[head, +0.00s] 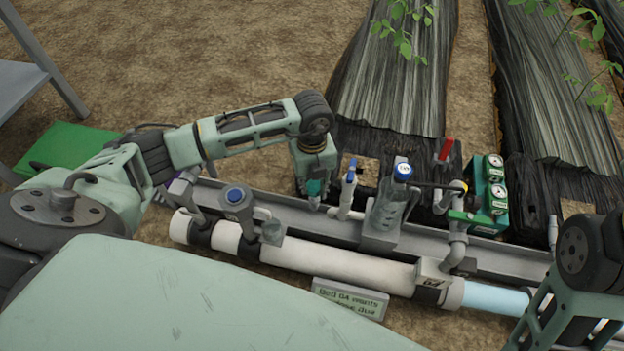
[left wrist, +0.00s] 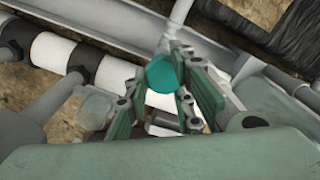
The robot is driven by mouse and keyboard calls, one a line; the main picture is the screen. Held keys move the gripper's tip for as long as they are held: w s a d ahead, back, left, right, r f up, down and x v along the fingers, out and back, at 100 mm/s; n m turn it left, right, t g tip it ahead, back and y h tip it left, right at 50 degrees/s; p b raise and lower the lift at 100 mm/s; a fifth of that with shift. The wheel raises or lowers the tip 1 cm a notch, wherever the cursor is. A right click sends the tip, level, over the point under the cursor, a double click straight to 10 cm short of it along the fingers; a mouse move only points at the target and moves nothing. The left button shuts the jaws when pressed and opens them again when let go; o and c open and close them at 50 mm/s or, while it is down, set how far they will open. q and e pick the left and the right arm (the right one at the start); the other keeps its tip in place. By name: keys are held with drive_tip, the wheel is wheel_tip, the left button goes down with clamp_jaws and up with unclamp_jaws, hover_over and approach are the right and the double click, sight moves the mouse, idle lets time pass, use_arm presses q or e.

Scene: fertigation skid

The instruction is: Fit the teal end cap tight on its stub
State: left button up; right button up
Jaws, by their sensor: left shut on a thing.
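The teal end cap (head: 314,187) is between the fingers of my left gripper (head: 315,195), which points down over the grey channel. In the left wrist view the cap (left wrist: 161,74) is a round teal face at the tips of the green-padded fingers (left wrist: 177,82). My left gripper is shut on it. I cannot make out the stub for certain, nor whether the cap touches it; the fingers and cap cover that spot. My right arm shows at the lower right, but its gripper is out of view.
A large white pipe (head: 300,254) runs in front of the grey channel (head: 290,228). A blue-handled valve (head: 349,178) and a clear blue-capped filter (head: 391,205) stand close right of my left gripper. A red handle (head: 446,148) and gauges (head: 496,180) are farther right.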

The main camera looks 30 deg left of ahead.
use_arm(q)
drive_tip(key=shift+f, duration=0.6)
drive_tip(key=shift+f, duration=0.45)
idle(0.4)
drive_tip(key=shift+f+b, duration=0.3)
drive_tip(key=shift+f, duration=0.1)
drive_tip(key=shift+f, duration=0.3)
idle(0.4)
drive_tip(key=o, duration=0.5)
drive_tip(key=shift+f, duration=0.35)
idle(0.3)
drive_tip(key=shift+c, duration=0.4)
